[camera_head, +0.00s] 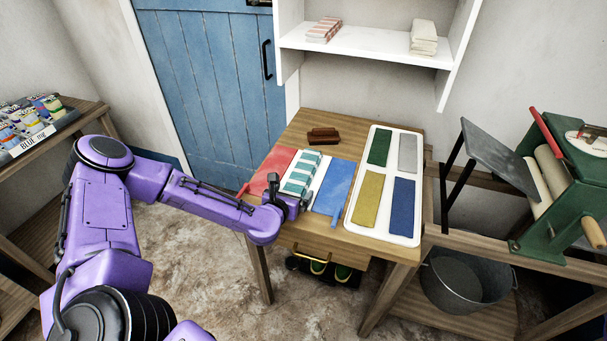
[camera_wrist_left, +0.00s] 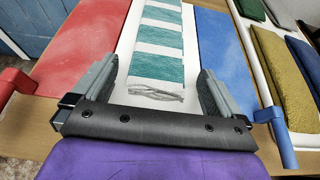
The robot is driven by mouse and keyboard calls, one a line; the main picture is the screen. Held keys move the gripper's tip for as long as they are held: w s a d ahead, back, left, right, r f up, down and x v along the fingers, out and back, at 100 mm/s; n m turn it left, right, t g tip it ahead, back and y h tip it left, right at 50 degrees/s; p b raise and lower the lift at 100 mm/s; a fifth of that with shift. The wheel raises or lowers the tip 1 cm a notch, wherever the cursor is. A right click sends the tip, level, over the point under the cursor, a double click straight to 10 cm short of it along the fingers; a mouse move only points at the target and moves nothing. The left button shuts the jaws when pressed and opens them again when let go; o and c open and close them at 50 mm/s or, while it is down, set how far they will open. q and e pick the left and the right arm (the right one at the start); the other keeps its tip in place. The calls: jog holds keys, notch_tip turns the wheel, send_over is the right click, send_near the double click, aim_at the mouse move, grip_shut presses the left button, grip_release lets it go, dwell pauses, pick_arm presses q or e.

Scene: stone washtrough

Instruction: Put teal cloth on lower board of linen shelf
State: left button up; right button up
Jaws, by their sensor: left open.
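The teal cloth (camera_head: 302,172), striped teal and white and folded long, lies on a white strip (camera_wrist_left: 120,60) on the wooden table. It also shows in the left wrist view (camera_wrist_left: 158,65), straight ahead of the jaws. My left gripper (camera_head: 288,193) is open and empty at the cloth's near end, with one finger on each side of the white strip. In the head view the gripper hides part of that end. The white linen shelf (camera_head: 375,46) hangs on the wall behind the table; one of its boards shows. My right gripper is not in view.
A red board (camera_head: 272,168) and a blue board (camera_head: 335,185) flank the cloth. A white tray (camera_head: 409,238) with several coloured pads lies to the right. A brown block (camera_head: 323,135) stands behind. The shelf board holds red-striped cloths (camera_head: 324,30) and a white stack (camera_head: 424,37), with bare room between.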

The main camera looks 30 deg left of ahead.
pick_arm(q)
jog(key=shift+w+f, duration=0.1)
jog(key=shift+w, duration=0.05)
jog(key=c, duration=1.2)
